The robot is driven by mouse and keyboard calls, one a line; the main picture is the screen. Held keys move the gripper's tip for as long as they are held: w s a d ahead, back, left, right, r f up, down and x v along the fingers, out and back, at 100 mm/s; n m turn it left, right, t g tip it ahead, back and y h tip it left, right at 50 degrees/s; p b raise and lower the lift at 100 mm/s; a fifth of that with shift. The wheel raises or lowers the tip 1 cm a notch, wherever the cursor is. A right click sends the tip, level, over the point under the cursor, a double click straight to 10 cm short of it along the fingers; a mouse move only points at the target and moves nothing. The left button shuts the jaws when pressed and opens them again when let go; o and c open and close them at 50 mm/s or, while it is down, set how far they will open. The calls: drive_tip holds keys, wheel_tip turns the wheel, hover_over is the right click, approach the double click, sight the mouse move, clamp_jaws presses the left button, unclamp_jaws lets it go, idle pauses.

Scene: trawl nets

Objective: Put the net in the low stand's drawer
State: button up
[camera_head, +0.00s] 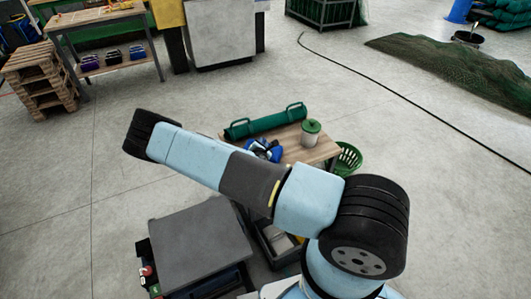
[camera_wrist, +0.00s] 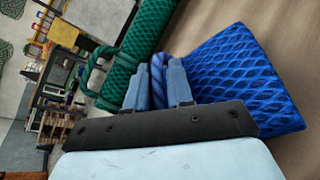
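A blue net (camera_wrist: 245,75), a folded bundle with a diamond mesh, is at the wooden table top in the wrist view. My gripper (camera_wrist: 157,75) has its two fingers either side of a narrow blue loop of it, which fills the gap between them. I cannot tell if the net touches the table. In the head view, the blue net (camera_head: 262,150) is small and partly behind my arm. A low grey-topped unit (camera_head: 200,245), perhaps the low stand, is at the bottom left.
A green net roll with handles (camera_head: 265,122) lies along the back of the wooden table (camera_head: 315,154). A green basket (camera_head: 348,158) is right of the table. A dark-framed container (camera_head: 262,240) is partly hidden.

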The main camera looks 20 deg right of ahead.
clamp_jaws()
idle(1.0)
drive_tip(key=shift+r, duration=0.5)
wheel_tip(320, 180, up, 3)
drive_tip(key=shift+s+f, duration=0.1)
drive_tip(key=shift+f, duration=0.05)
drive_tip(key=s+r, duration=0.9)
drive_tip(key=s, duration=0.5)
drive_tip(key=shift+w+r+n+t+y, duration=0.2)
drive_tip(key=shift+w+r+n+y, duration=0.15)
drive_tip(key=shift+w+n+y, duration=0.45)
drive_tip(key=shift+w+r+n+t+y, duration=0.2)
drive_tip(key=shift+w+r+n+y, duration=0.15)
drive_tip(key=shift+w+n+y, duration=0.45)
drive_tip(key=shift+w+r+n+t+y, duration=0.2)
drive_tip(key=shift+w+r+n+y, duration=0.25)
drive_tip(key=shift+w+y, duration=0.55)
